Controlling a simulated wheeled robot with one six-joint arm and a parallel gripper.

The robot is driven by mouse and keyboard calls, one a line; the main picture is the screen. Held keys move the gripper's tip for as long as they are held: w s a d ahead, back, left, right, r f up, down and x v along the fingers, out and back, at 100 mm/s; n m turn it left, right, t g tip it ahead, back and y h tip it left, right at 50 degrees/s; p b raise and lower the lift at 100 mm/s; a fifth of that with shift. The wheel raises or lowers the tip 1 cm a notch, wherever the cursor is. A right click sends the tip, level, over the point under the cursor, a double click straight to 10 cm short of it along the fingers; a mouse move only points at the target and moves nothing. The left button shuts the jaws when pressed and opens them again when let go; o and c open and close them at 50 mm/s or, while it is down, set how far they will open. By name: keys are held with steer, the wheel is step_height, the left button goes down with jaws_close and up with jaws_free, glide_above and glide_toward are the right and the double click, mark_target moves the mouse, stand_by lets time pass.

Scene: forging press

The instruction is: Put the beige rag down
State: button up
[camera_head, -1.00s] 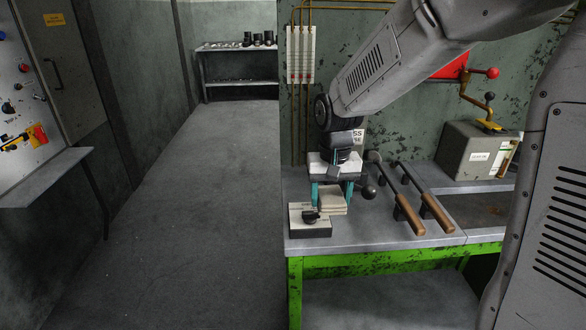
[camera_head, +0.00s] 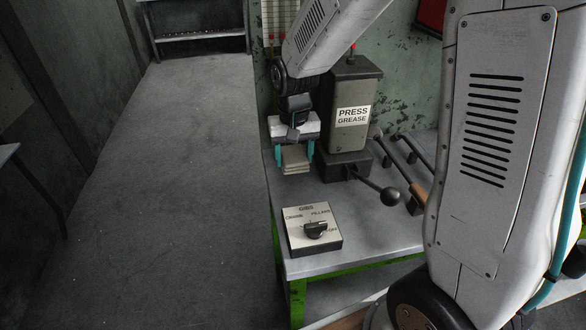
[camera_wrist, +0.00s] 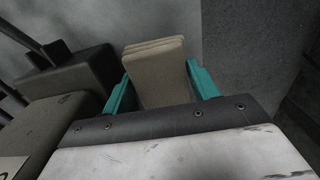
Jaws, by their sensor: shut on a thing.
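The beige rag (camera_head: 295,158) is a folded, layered pad. My gripper (camera_head: 295,160), with teal fingers, is shut on it at the far left part of the bench. In the wrist view the rag (camera_wrist: 158,75) sits between the two teal fingers (camera_wrist: 160,92). Whether the rag touches the bench top (camera_head: 300,192) below it is hard to tell.
The press grease dispenser (camera_head: 350,115) stands just right of my gripper, its ball-ended lever (camera_head: 378,188) reaching forward. A selector switch box (camera_head: 313,230) sits at the bench's front left. Wooden-handled tools (camera_head: 418,195) lie to the right. Bench top between rag and switch box is clear.

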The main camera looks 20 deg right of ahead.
mark_target(295, 180)
steer(key=shift+s+f, duration=0.1)
steer(key=shift+f, duration=2.4)
steer(key=shift+f, duration=0.25)
steer(key=o, duration=0.9)
steer(key=shift+s, duration=0.1)
steer(key=shift+o, duration=0.6)
steer(key=shift+a+f, duration=0.1)
steer(key=shift+s, duration=0.1)
